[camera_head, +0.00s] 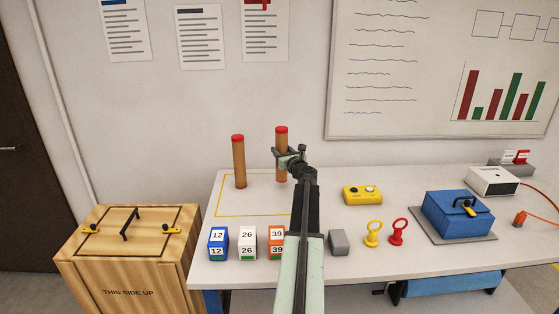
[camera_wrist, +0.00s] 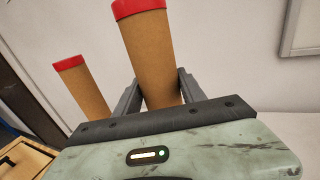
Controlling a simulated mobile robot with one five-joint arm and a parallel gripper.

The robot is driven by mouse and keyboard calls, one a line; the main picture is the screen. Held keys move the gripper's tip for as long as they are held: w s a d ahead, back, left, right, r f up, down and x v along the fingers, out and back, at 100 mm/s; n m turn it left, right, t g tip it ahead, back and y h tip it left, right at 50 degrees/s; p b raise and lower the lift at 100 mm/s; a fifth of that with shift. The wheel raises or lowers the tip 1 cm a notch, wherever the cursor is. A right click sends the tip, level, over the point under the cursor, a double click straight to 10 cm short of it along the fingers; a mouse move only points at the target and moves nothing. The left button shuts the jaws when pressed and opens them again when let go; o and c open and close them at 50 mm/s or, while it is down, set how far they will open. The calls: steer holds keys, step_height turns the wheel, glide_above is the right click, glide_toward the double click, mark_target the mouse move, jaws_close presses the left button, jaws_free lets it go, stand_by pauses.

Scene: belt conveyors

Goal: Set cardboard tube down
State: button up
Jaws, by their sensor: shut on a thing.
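A brown cardboard tube with a red cap (camera_head: 282,141) is upright between the jaws of my gripper (camera_head: 290,154), which is shut on it. In the wrist view the same tube (camera_wrist: 153,60) stands between the two dark fingers (camera_wrist: 160,92). A second red-capped tube (camera_head: 239,163) stands upright to the left, inside the yellow outline (camera_head: 217,197) on the table. It also shows at the left of the wrist view (camera_wrist: 84,90).
Blue, white and orange numbered blocks (camera_head: 247,241) stand at the table's front. A grey block (camera_head: 338,242), yellow and red ring tags (camera_head: 373,233), a yellow box (camera_head: 362,195) and a blue case (camera_head: 457,216) lie to the right. A wooden crate (camera_head: 128,270) stands left of the table.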

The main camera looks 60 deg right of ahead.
steer(key=shift+w+d, duration=0.4)
steer(key=shift+d, duration=0.1)
step_height(320, 180, down, 4)
steer(key=b, duration=0.4)
steer(key=shift+w, duration=0.1)
steer(key=o, duration=1.5)
steer(key=shift+c, duration=0.2)
steer(key=shift+r, duration=0.1)
steer(key=v, duration=1.2)
